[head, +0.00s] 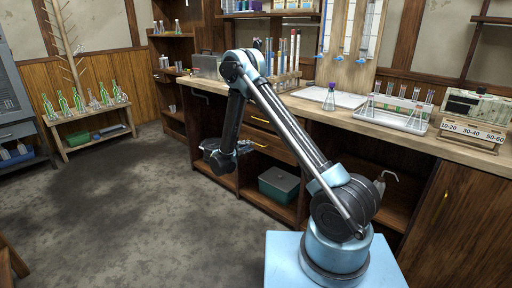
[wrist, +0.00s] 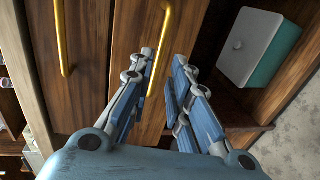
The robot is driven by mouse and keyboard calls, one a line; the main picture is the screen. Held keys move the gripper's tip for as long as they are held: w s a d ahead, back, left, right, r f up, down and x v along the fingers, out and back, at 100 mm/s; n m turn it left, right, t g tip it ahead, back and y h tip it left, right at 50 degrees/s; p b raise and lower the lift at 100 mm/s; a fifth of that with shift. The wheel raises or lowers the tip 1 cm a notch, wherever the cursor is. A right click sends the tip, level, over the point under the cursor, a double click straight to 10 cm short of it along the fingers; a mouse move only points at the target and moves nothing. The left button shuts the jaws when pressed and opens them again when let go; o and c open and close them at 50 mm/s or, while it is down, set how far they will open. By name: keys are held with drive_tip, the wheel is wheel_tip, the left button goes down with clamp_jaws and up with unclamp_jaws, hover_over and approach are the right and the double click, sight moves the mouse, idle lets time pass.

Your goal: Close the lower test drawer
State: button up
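The lower test drawer (wrist: 185,30) has a brown wooden front with a long brass handle (wrist: 160,50). In the head view the lower drawer (head: 275,148) is in the counter, partly behind my arm; I cannot tell how far it stands out. My gripper (wrist: 163,62) is open in the wrist view, its blue-grey fingers pointing at the drawer front. The handle shows between the fingertips; I cannot tell whether they touch it. In the head view my gripper (head: 218,160) is in front of the counter, at about the lower drawer's height.
The upper drawer (wrist: 85,50) has its own brass handle (wrist: 62,40). A green box with a grey lid (head: 279,184) sits on the open shelf below the drawers. The countertop (head: 300,98) holds racks and glassware. The grey floor (head: 140,200) to the left is clear.

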sight(256, 144)
drive_tip(key=x, duration=0.6)
drive_tip(key=shift+w+d, duration=0.25)
drive_tip(key=shift+w, duration=0.1)
clamp_jaws()
